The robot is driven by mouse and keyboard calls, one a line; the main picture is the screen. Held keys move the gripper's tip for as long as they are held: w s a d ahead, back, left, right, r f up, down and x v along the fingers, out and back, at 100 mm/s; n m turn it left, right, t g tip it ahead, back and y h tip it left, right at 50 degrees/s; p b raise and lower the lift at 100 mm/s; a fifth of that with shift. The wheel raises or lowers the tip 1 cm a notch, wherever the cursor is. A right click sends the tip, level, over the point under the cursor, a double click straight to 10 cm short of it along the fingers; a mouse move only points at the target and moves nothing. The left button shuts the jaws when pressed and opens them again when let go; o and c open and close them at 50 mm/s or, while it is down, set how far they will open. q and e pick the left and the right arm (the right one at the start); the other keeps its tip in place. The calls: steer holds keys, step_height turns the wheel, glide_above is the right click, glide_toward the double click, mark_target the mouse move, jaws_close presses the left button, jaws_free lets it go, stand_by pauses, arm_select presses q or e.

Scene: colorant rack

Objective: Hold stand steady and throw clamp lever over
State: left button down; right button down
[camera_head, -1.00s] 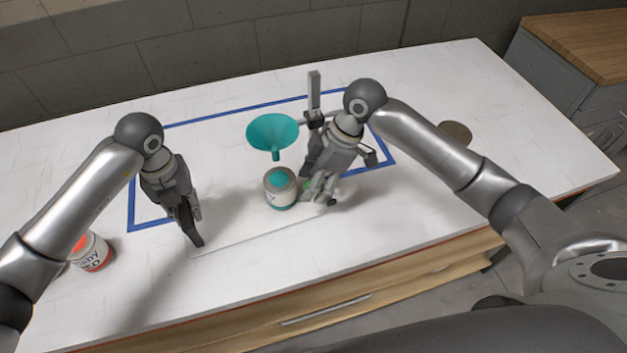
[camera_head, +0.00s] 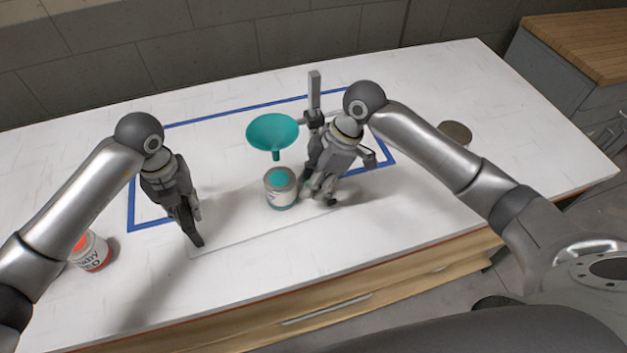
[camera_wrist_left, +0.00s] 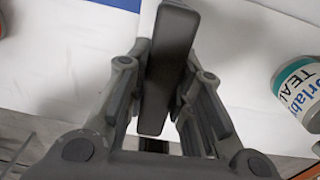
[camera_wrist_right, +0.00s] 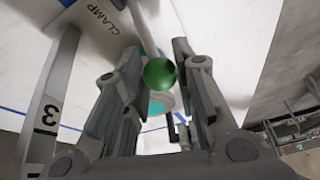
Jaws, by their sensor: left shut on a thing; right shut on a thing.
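The stand's grey post (camera_head: 314,92) rises behind my right gripper, and its teal funnel (camera_head: 272,132) hangs above a teal-labelled can (camera_head: 281,198). My left gripper (camera_head: 190,222) is shut on a dark grey bar (camera_wrist_left: 170,70) by the left end of the pale base plate (camera_head: 235,240). I cannot tell whether the bar joins the stand. My right gripper (camera_head: 325,192) is shut on the green ball knob (camera_wrist_right: 159,73) of the clamp lever, whose pale rod (camera_wrist_right: 147,30) shows in the right wrist view. From the head, the gripper hides the knob.
A red-labelled can (camera_head: 91,252) stands at the left, partly behind my left arm. A round dark lid-like disc (camera_head: 456,131) lies at the right. Blue tape (camera_head: 220,113) outlines a rectangle around the stand. The table's (camera_head: 430,75) back right is clear.

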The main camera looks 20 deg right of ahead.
steer(key=shift+d, duration=0.1)
steer(key=d+y, duration=0.2)
steer(key=y, duration=0.1)
steer(key=shift+w+d+r, duration=0.1)
steer(key=shift+d+r, duration=0.1)
steer(key=shift+r, duration=0.15)
steer(key=shift+w+d+f+m+y, duration=0.1)
steer(key=shift+d+f+m+y, duration=0.1)
steer(key=shift+d+y, duration=1.5)
steer(key=shift+w+d+f+m+y, duration=0.1)
steer(key=shift+d+f+y, duration=0.1)
steer(key=shift+d+y, duration=1.45)
steer(key=shift+a+y, duration=0.4)
steer(key=shift+y, duration=0.05)
steer(key=c, duration=1.1)
jaws_free()
steer(key=shift+c, duration=0.2)
